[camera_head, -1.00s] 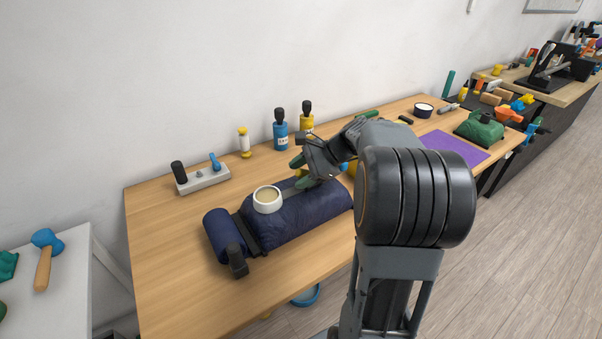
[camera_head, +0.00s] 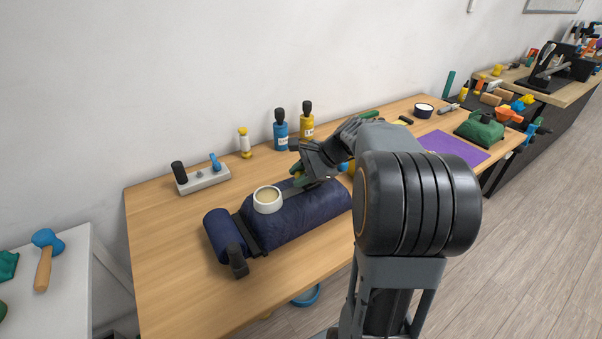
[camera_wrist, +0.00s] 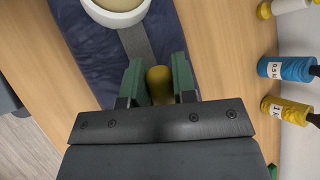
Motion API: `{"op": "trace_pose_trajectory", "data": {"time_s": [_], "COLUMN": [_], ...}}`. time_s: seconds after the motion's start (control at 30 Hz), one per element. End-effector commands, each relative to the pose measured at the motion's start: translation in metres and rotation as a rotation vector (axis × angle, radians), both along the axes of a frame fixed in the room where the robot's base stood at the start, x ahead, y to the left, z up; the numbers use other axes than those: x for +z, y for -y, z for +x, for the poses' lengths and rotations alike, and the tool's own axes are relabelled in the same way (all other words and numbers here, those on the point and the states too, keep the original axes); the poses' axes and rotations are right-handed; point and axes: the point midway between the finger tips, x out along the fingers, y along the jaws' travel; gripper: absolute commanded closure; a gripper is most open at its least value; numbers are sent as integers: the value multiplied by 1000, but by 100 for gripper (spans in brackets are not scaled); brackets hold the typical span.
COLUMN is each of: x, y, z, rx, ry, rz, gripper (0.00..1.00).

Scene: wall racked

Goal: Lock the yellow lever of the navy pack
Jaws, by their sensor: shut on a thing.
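The navy pack (camera_head: 300,215) lies on the wooden table; it also shows in the wrist view (camera_wrist: 85,45). A grey strap (camera_wrist: 137,45) runs along its top. The yellow lever (camera_wrist: 159,80) shows in the wrist view at the end of the strap, between the two green fingers of my gripper (camera_wrist: 160,83). The fingers are shut on the lever from both sides. In the head view my gripper (camera_head: 305,178) is over the far side of the pack and hides the lever, so I cannot tell the lever's angle there.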

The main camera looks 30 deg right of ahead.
Motion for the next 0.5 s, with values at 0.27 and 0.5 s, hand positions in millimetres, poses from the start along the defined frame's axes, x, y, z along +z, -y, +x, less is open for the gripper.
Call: {"op": "trace_pose_trajectory", "data": {"time_s": [0.27, 0.5], "x": [0, 0], "y": [0, 0], "z": [0, 0], "rx": [-1, -1], "ry": [1, 2], "rz": [-11, -10], "gripper": [98, 52]}}
